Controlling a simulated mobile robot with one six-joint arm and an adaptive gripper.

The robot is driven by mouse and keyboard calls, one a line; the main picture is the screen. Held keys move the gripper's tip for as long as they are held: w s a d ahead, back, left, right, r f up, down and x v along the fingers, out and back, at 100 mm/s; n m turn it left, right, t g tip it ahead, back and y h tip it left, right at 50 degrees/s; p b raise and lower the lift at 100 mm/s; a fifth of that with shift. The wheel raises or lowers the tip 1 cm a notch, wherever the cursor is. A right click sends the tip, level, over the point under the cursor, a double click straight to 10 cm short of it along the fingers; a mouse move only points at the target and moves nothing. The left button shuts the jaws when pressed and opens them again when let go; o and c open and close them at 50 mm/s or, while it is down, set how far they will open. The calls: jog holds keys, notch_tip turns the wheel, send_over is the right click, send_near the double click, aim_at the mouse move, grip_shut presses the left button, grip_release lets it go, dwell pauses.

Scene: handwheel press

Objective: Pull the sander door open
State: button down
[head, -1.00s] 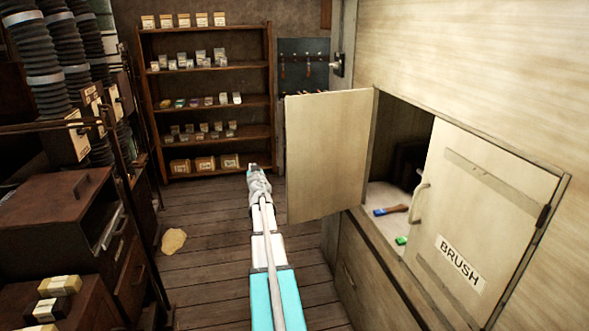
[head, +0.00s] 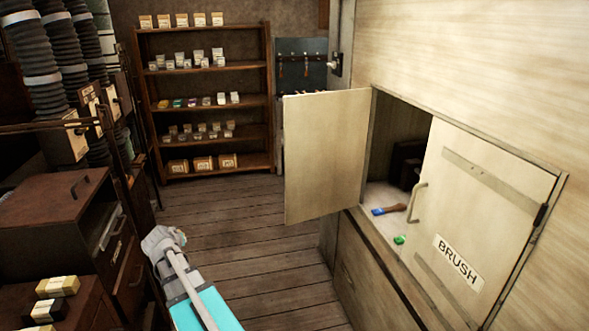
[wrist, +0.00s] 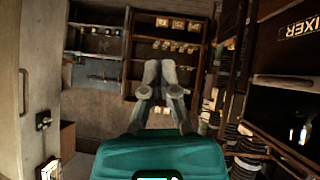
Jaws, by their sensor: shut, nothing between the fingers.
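A pale cabinet door (head: 327,155) stands wide open on the left side of the cabinet opening. Its inner face is toward me, and any label on its other face is hidden, so I cannot read whether it says sander. My gripper (head: 172,236) is over the floor, left of and apart from this door. In the wrist view the fingers (wrist: 158,75) are together with nothing between them. A pale panel with a bar handle (wrist: 23,90) shows at the left of the wrist view; I cannot tell which panel it is.
The BRUSH door (head: 480,220) is closed beside the opening. A blue-ended brush (head: 390,210) and a green item (head: 399,240) lie inside the cabinet. A shelf (head: 205,100) stands at the back. Dark machinery (head: 60,215) fills the left. The floor between is clear.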

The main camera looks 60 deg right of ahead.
jog(key=s+a+f+n+g+y, duration=0.1)
jog(key=s+a+f+n+y, duration=0.15)
jog(key=a, duration=0.45)
jog(key=s+a+f+n+g+y, duration=0.1)
jog(key=s+a+f+n, duration=0.15)
jog(key=a, duration=0.55)
jog(key=s+d+r+n+t+h, duration=0.1)
jog(key=s+d+r+t+h, duration=0.3)
jog(key=d, duration=0.8)
jog(key=d+r+n+h, duration=0.1)
jog(key=d+r+h, duration=0.1)
jog(key=d+r, duration=0.65)
jog(key=s+d+r+n+t+h, duration=0.1)
jog(key=s+d+r+t+h, duration=0.15)
jog(key=d, duration=1.25)
jog(key=n+t+y, duration=0.3)
jog(key=n+t, duration=0.2)
jog(key=n, duration=0.6)
send_near(292, 165)
jog(key=v, duration=0.6)
jog(key=shift+a+r, duration=0.15)
jog(key=shift+a, duration=0.05)
jog(key=x, duration=1.4)
jog(key=shift+d, duration=0.1)
jog(key=shift+s+d, duration=0.1)
